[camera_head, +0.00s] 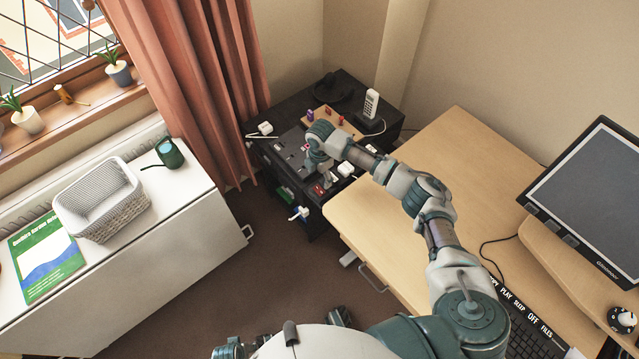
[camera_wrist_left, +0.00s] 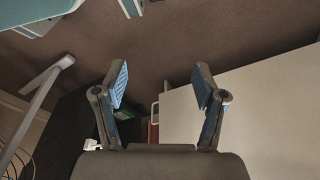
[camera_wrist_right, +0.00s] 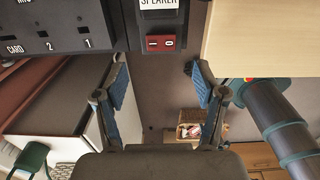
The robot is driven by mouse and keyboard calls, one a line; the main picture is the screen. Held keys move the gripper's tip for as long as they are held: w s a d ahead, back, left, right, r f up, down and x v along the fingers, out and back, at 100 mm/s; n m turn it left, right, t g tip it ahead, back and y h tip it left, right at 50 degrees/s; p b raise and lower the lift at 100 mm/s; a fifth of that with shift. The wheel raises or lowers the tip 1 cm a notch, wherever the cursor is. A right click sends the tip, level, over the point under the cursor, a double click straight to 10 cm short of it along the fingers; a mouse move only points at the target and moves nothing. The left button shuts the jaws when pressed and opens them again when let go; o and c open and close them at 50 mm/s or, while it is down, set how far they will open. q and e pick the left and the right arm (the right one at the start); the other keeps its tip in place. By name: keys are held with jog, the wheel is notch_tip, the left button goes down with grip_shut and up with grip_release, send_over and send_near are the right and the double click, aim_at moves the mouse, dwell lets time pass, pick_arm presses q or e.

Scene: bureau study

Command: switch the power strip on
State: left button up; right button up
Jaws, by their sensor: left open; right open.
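The power strip (camera_wrist_right: 158,14) is a dark strip with a "SPEAKER" label, on the black cabinet's near side. Its red rocker switch (camera_wrist_right: 160,43), marked with a line and a circle, faces my right wrist camera; which side is pressed I cannot tell. In the head view the red switch (camera_head: 319,190) shows just below my right gripper (camera_head: 321,173), which partly covers the strip. In the right wrist view my right gripper (camera_wrist_right: 160,82) is open and empty, with the switch beyond and between its fingertips, apart from them. My left gripper (camera_wrist_left: 161,82) is open and empty above the floor.
The black cabinet (camera_head: 350,92) also bears a cordless phone (camera_head: 371,104), a wooden board with small pegs and white plugs. The wooden desk (camera_head: 455,150) stands close on the right. A white cabinet (camera_head: 165,235) with a basket (camera_head: 128,210) is left; brown floor lies between.

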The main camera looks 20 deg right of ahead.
jog(key=shift+r, duration=2.15)
jog(key=b, duration=0.3)
send_near(320, 189)
notch_tip(320, 189, down, 7)
jog(key=b, duration=0.2)
jog(key=shift+f+b, duration=0.1)
jog(key=shift+b, duration=0.3)
pick_arm(q)
notch_tip(320, 189, up, 16)
jog(key=shift+w+t, duration=0.4)
jog(key=shift+w, duration=0.05)
pick_arm(e)
jog(key=shift+f, duration=0.55)
pick_arm(q)
jog(key=shift+w+f, duration=0.1)
